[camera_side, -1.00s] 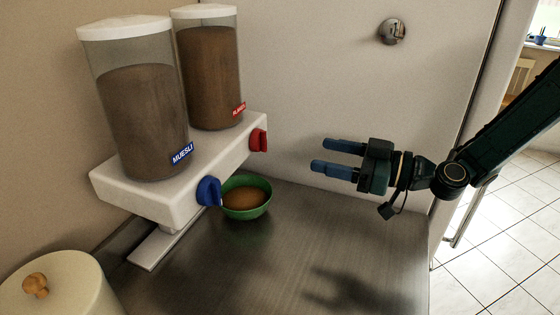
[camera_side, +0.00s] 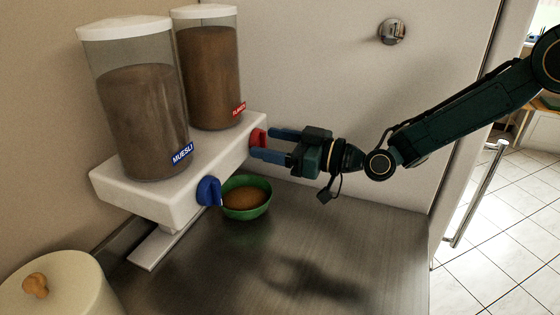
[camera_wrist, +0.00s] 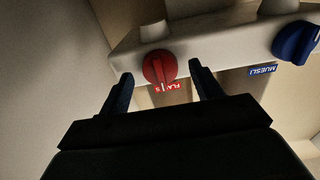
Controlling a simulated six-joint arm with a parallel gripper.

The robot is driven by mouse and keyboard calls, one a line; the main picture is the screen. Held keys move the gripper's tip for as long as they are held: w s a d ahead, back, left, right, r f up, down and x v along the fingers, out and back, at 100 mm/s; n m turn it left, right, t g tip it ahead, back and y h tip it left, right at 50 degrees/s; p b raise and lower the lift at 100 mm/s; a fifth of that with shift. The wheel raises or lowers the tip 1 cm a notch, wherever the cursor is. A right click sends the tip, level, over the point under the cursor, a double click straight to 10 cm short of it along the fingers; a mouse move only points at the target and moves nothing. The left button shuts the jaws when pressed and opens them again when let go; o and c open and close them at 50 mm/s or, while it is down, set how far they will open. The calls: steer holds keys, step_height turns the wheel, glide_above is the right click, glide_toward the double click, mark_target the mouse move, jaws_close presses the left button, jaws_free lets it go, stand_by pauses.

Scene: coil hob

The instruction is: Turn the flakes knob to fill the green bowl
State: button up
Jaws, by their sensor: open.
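The red flakes knob (camera_side: 259,138) is on the front of the white dispenser base, under the canister with the red label (camera_side: 210,75). It also shows in the wrist view (camera_wrist: 159,67), between and just beyond my fingertips. My gripper (camera_side: 268,144) is open, with its blue fingertips at the knob; I cannot tell whether they touch it. It also shows in the wrist view (camera_wrist: 160,76). The green bowl (camera_side: 246,212) stands on the worktop below the dispenser and holds brown contents (camera_side: 244,199).
The blue muesli knob (camera_side: 208,191) and muesli canister (camera_side: 145,125) are nearer the camera; the blue knob also shows in the wrist view (camera_wrist: 295,42). A cream lidded pot (camera_side: 75,285) stands at the lower left. The worktop (camera_side: 330,260) is clear at the right.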

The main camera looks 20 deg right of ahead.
steer(key=shift+w+a, duration=0.3)
steer(key=c, duration=1)
steer(key=shift+m, duration=0.4)
